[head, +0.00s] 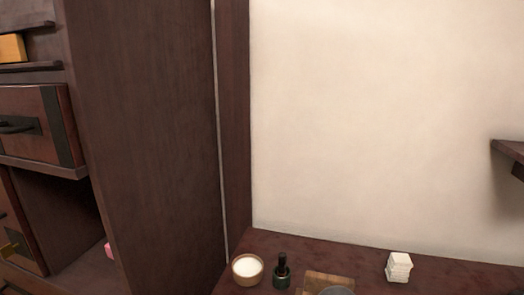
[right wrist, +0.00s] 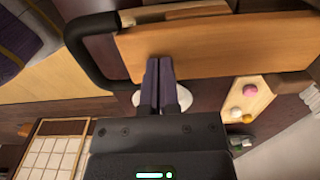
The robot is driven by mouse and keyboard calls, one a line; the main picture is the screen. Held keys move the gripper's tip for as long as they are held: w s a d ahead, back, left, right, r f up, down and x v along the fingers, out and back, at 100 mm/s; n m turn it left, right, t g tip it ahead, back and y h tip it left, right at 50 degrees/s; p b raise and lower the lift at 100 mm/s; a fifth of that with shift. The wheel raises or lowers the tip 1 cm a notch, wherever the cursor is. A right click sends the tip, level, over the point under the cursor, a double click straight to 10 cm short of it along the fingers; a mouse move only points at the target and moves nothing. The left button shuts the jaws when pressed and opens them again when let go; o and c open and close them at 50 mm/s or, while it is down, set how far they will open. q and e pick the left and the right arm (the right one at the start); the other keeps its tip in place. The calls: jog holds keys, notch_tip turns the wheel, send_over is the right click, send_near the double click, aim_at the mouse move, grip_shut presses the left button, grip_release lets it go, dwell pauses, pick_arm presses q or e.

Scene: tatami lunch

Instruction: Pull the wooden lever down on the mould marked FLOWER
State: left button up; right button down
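No mould with a readable FLOWER marking and no lever that I can make out shows in either view. In the head view a brown wooden block (head: 326,279) is cut off by the bottom edge, with a grey rounded thing (head: 337,291) in front of it; I cannot tell what they are. My right gripper (right wrist: 159,61) shows in the right wrist view. Its two dark fingers lie together, with nothing seen between them. A white disc (right wrist: 184,97) lies behind the fingers, partly hidden. My left gripper is in neither view.
A bowl of white stuff (head: 247,268), a dark green item (head: 282,272) and a white stack (head: 399,267) stand on the dark counter. The right wrist view shows a wooden panel (right wrist: 215,50) with a black rail, a tray (right wrist: 262,95) with pink and white balls, and a lattice (right wrist: 52,155).

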jog(key=shift+s+f, duration=0.2)
jog(key=shift+f, duration=0.15)
jog(key=r+p, duration=0.2)
jog(key=r, duration=0.2)
jog(key=r+p, duration=0.3)
jog(key=shift+w+r+p, duration=0.2)
jog(key=shift+r+p, duration=0.1)
jog(key=shift+r, duration=0.05)
jog(key=shift+f, duration=0.15)
